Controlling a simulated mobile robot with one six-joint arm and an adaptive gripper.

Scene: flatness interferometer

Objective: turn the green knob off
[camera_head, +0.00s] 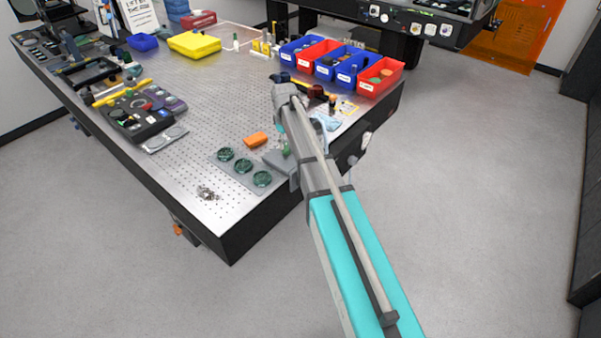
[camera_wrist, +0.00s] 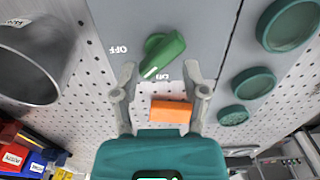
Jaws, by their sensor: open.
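The green knob (camera_wrist: 163,53) is in the upper middle of the wrist view, on a grey panel (camera_wrist: 205,25). White OFF lettering is left of the knob and ON lettering is just below it. The white mark at the knob's lower-left end lies close to ON. My gripper (camera_wrist: 160,72) is open, its two fingers apart and empty, with the tips just below the knob on either side. I cannot tell whether they touch the panel. In the head view the grey box (camera_head: 275,160) and a bit of green show beside my arm, which hides my fingers.
An orange block (camera_wrist: 170,111) lies on the perforated table (camera_head: 200,95), near the box. Several dark green discs (camera_head: 243,165) sit on a grey plate beside it. A grey cylinder (camera_wrist: 32,62) stands at left in the wrist view. Blue and red bins (camera_head: 380,77) line the back edge.

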